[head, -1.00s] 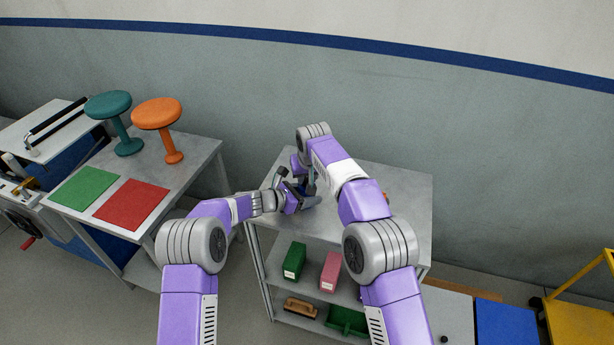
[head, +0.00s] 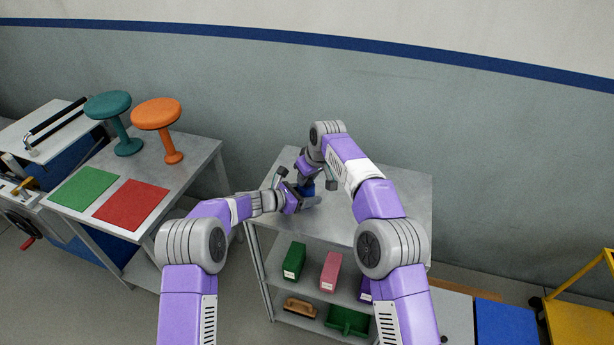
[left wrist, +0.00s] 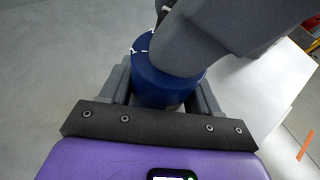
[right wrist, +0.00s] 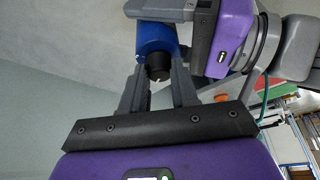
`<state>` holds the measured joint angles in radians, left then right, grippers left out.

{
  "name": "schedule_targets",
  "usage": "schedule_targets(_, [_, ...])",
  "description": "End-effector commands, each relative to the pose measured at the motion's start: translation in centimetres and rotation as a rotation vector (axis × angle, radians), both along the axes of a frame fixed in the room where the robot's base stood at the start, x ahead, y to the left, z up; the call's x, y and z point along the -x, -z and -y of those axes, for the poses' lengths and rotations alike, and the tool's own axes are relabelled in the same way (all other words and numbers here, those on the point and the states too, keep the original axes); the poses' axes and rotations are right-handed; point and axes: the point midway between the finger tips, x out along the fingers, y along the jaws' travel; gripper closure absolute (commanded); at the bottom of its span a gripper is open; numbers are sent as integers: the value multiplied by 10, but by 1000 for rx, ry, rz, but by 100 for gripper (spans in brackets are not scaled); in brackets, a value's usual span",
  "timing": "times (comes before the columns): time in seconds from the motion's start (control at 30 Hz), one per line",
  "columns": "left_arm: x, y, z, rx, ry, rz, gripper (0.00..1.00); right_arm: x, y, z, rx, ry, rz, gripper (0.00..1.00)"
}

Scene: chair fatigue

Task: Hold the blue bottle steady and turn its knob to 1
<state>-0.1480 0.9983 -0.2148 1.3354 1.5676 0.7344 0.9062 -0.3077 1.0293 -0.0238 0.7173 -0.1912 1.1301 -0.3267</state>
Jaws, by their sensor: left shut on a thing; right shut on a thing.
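The blue bottle (head: 308,187) is on the grey table top, partly hidden by my grippers in the head view. My left gripper (head: 302,190) is shut around its body; in the left wrist view the blue body (left wrist: 158,85) sits between the fingers, with white marks on its top edge. My right gripper (head: 312,178) is at the bottle's top. In the right wrist view the black knob (right wrist: 158,67) with a small white mark sits between the right fingertips (right wrist: 157,80), which are shut on it. I cannot read any number at the knob.
The table top (head: 405,205) is clear on its right side. Green (head: 294,262) and pink (head: 331,272) boxes stand on the shelf below. A side table with a teal stool (head: 118,120), an orange stool (head: 160,125) and green and red mats is at left.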

Motion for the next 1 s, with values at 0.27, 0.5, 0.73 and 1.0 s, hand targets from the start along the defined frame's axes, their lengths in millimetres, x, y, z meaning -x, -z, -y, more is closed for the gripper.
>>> schedule_targets(0.27, [-1,0,0,0,-2,1,89,-1,1,1,-2,-210,-1,100])
schedule_targets(0.5, [0,0,0,-1,-1,1,89,-2,0,1,0,-320,0,100])
schedule_targets(0.73, [0,0,0,-1,-1,1,89,-2,0,2,0,-370,0,100])
schedule_targets(1.0, [0,0,-1,0,-2,0,89,-1,0,2,1,-380,-1,100])
